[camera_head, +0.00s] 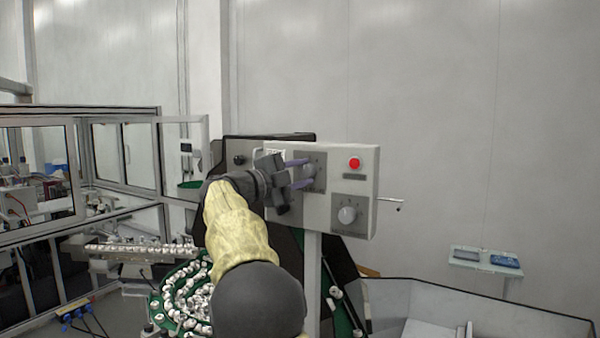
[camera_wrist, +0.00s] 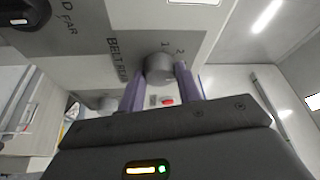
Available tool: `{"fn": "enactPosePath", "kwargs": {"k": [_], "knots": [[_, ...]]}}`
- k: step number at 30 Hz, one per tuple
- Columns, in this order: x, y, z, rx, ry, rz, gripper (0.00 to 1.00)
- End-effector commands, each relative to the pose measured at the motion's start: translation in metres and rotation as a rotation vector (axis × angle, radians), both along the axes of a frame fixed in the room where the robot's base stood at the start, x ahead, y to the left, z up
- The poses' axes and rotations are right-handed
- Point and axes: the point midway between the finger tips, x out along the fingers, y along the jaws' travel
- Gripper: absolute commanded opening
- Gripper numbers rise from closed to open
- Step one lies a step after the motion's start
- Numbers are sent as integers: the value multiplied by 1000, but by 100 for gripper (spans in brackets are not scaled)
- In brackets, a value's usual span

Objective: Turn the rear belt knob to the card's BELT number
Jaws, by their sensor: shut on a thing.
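The grey round belt knob (camera_head: 308,170) sits on a grey plate on the front of the white control box (camera_head: 328,212). In the wrist view the same knob (camera_wrist: 159,68) is beside the printed words "BELT REAR", with the numbers 1 and 2 near it. My gripper (camera_head: 299,173) reaches in from the left, and its two purple fingers are shut on the knob, one on each side. The fingers also show in the wrist view (camera_wrist: 161,78). The knob's pointer mark cannot be made out. I cannot read a card with a BELT number in either view.
A red button (camera_head: 354,163) is right of the knob, and a second pale knob (camera_head: 347,215) is below it. A black knob (camera_wrist: 22,12) shows near "FAR" lettering. A lever (camera_head: 390,200) sticks out right. A green bowl feeder (camera_head: 172,300) holding white caps stands lower left.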

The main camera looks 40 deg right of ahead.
Motion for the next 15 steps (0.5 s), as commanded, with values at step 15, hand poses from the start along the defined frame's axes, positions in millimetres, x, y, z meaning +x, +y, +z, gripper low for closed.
{"fn": "enactPosePath", "kwargs": {"k": [15], "knots": [[1, 0, -1, 33, -74, 0, 11]]}}
